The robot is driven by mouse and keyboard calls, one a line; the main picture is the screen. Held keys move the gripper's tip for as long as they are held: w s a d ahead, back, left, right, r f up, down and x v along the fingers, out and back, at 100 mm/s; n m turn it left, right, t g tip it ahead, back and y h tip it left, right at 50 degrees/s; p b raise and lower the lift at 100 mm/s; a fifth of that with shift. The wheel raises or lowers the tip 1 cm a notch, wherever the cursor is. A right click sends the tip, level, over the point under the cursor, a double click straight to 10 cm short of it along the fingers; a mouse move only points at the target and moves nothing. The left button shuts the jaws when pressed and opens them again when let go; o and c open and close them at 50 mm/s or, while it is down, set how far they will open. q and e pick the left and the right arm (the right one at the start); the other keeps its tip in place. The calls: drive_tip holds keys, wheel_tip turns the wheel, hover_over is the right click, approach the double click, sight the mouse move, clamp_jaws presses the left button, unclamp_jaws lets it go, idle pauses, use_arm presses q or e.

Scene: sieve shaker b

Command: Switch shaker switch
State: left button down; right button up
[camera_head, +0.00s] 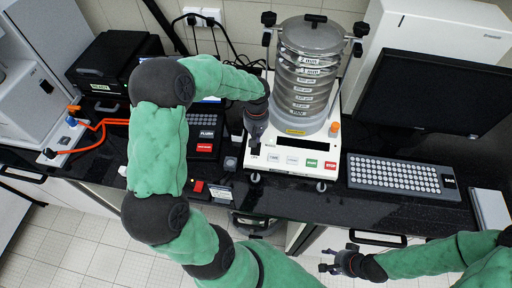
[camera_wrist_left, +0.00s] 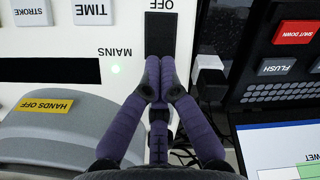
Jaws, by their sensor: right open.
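The sieve shaker (camera_head: 300,145) stands on the black bench, with a stack of labelled sieves on its white base. Its black mains switch (camera_wrist_left: 160,35) shows in the left wrist view, with "OFF" printed at one end and "MAINS" beside it. In the head view the left gripper (camera_head: 255,138) is at the base's left edge. My right gripper (camera_head: 335,264) is open and empty, in front of the bench.
A keyboard (camera_head: 403,177) and a dark monitor (camera_head: 428,92) are right of the shaker. A black control unit with a "FLUSH" button (camera_head: 207,134) is close on the left. Orange cables (camera_head: 95,128) lie further left. A small box (camera_head: 490,208) sits at the right.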

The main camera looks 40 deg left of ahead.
use_arm(q)
drive_tip(key=shift+f+b, duration=0.6)
drive_tip(key=shift+f, duration=0.2)
idle(0.4)
drive_tip(key=shift+r, duration=0.1)
drive_tip(key=shift+r+p, duration=2.2)
drive_tip(key=shift+r, duration=1.3)
drive_tip(key=shift+s+f, duration=0.1)
